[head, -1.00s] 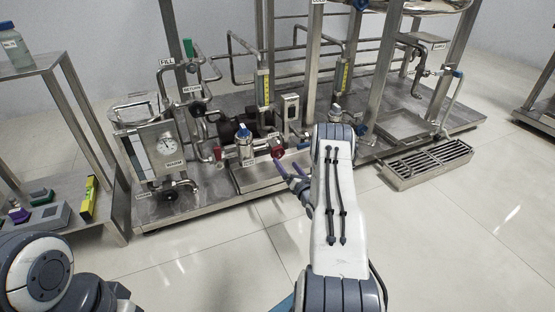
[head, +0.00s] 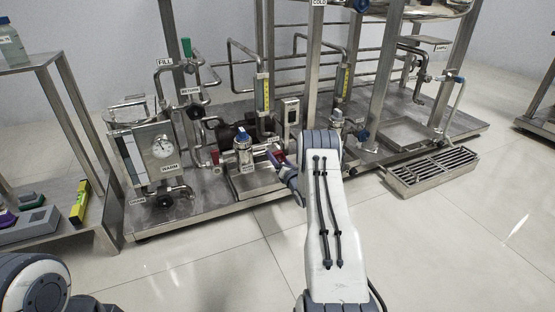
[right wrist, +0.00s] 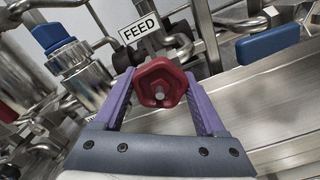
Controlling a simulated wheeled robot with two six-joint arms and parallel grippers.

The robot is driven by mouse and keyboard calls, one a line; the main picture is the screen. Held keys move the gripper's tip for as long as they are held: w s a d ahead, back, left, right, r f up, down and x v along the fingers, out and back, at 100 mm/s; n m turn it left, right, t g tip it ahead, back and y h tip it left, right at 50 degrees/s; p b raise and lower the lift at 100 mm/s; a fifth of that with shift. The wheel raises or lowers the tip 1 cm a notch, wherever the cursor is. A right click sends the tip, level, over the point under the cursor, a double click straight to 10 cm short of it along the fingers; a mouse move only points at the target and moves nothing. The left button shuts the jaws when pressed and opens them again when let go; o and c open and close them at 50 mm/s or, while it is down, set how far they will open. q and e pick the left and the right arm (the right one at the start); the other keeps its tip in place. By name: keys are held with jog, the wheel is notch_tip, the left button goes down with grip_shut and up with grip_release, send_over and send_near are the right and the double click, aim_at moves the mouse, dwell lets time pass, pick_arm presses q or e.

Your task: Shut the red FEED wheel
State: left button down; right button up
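The red FEED wheel (right wrist: 159,82) shows in the right wrist view, right below a white tag that reads FEED (right wrist: 138,29). My right gripper (right wrist: 160,98) has its two purple fingers on either side of the wheel, with the wheel between the fingertips. The fingers look close to its rim; I cannot tell if they touch it. In the head view my right gripper (head: 279,163) reaches the low pipework, and my own arm hides part of the wheel's surroundings. My left gripper is not in view; only part of that arm shows at the lower left.
A blue-handled valve (right wrist: 52,37) stands left of the wheel, and a blue lever (right wrist: 267,44) lies to its right. The steel skid (head: 215,218) carries pipes and a gauge (head: 163,147). A side shelf stands at left. The floor in front is clear.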

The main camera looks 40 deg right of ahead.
jog(key=c, duration=0.6)
